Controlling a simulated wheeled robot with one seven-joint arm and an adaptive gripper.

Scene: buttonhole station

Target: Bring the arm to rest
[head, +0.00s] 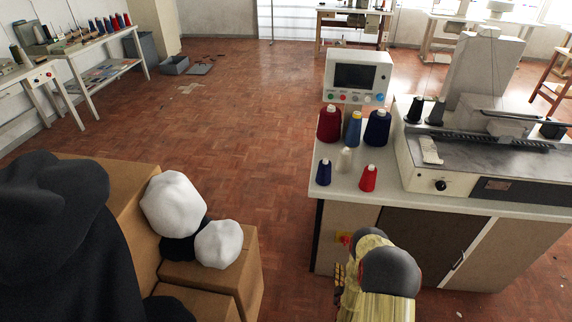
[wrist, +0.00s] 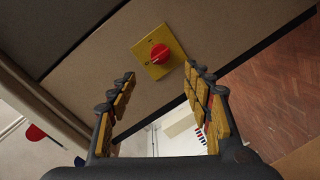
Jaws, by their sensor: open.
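My gripper (wrist: 160,74) is open, its two yellow-padded fingers spread apart with nothing between them in the wrist view. Beyond the fingertips is a red rotary knob (wrist: 159,55) on a yellow plate (wrist: 146,68), fixed to the front panel of the machine cabinet. The fingers look apart from the knob. In the head view my yellow arm with its grey joint cap stands at the bottom, close to the cabinet (head: 335,225). The fingers (head: 339,284) show only partly beside the arm, below the red knob (head: 344,239).
The cabinet top carries several thread cones (head: 329,124), a control box with a screen (head: 357,77) and a grey machine (head: 480,155). Cardboard boxes (head: 215,273) with white and black bundles stand at the left. Open parquet floor (head: 240,130) lies between.

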